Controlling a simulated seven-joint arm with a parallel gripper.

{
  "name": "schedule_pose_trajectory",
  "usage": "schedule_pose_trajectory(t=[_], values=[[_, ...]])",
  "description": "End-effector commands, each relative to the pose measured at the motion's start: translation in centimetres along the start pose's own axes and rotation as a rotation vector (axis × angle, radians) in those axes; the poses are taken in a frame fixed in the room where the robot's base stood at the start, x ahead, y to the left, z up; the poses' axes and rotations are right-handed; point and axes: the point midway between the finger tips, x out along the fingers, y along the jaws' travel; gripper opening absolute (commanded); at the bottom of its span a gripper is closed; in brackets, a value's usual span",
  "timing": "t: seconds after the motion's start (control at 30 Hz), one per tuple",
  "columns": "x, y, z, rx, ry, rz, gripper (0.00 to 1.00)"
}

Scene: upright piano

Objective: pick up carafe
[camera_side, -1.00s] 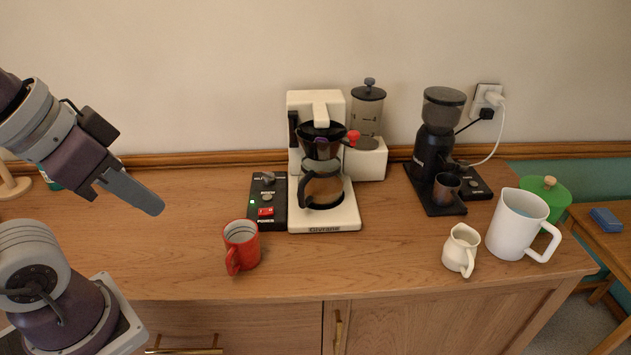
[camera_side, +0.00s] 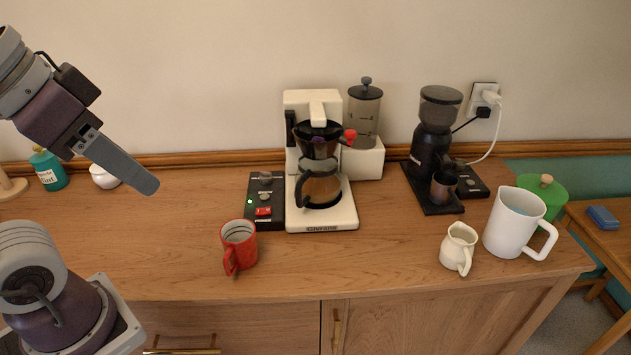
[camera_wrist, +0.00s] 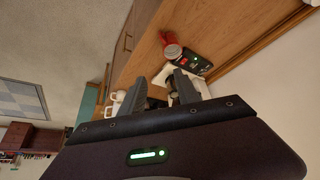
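The carafe (camera_side: 321,188) is a rounded glass pot with a dark handle. In the side view it sits on the base of the white coffee maker (camera_side: 348,208), below the dark filter holder (camera_side: 318,141). My gripper (camera_side: 147,184) is in the air to the left of the coffee maker, well apart from the carafe. In the wrist view my gripper (camera_wrist: 160,80) has its two fingers spread, with nothing held between them. The coffee maker is partly hidden behind the fingers there, and I cannot make out the carafe clearly.
A red mug (camera_side: 239,245) stands front left of the coffee maker, beside a black switch panel (camera_side: 265,222). To the right are a black grinder (camera_side: 430,150), a small cream jug (camera_side: 459,248) and a white pitcher (camera_side: 511,225). The counter's left part is mostly clear.

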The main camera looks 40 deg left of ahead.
Motion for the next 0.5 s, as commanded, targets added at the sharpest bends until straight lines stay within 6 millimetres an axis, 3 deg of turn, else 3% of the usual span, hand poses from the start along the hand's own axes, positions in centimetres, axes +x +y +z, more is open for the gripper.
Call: schedule_pose_trajectory(t=[0.03,0.23,0.5], values=[[-0.2,0.2,-1.4,0.039,-0.025,-0.015,0.39],[4.2,1.8,-7.5,0.36,-0.184,0.032,0.39],[10.7,1.7,-15.2,0.694,-0.187,0.355,0.39]])
